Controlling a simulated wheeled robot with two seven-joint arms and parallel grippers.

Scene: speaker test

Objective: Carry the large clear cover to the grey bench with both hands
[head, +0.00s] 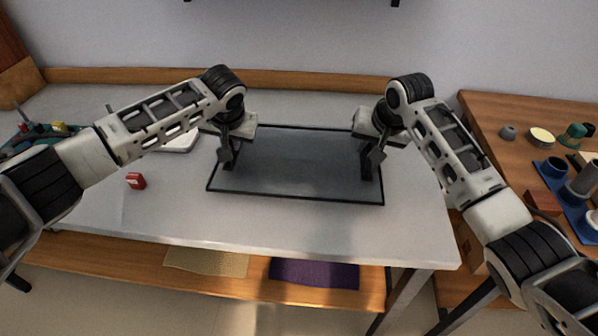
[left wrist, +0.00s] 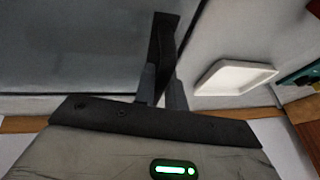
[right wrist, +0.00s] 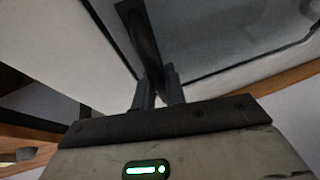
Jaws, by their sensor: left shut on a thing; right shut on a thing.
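The large clear cover (head: 300,165) is a see-through, smoky panel with a thin black frame and a dark upright handle at each end. It is over the middle of the grey bench (head: 300,222); I cannot tell if it touches the top. My left gripper (head: 227,148) is shut on the left handle, and my right gripper (head: 374,152) on the right handle. The left wrist view shows the left handle (left wrist: 163,40) between the fingers, with the panel (left wrist: 70,45) at left. The right wrist view shows the right handle (right wrist: 140,35), with the panel (right wrist: 215,30) at right.
A small red block (head: 136,181) and a white tray (head: 183,142) are on the bench left of the cover. A wooden table (head: 490,115) with a blue holder (head: 572,205) stands at right. Under the bench, a wooden shelf (head: 130,258) holds two mats. The bench's front strip is clear.

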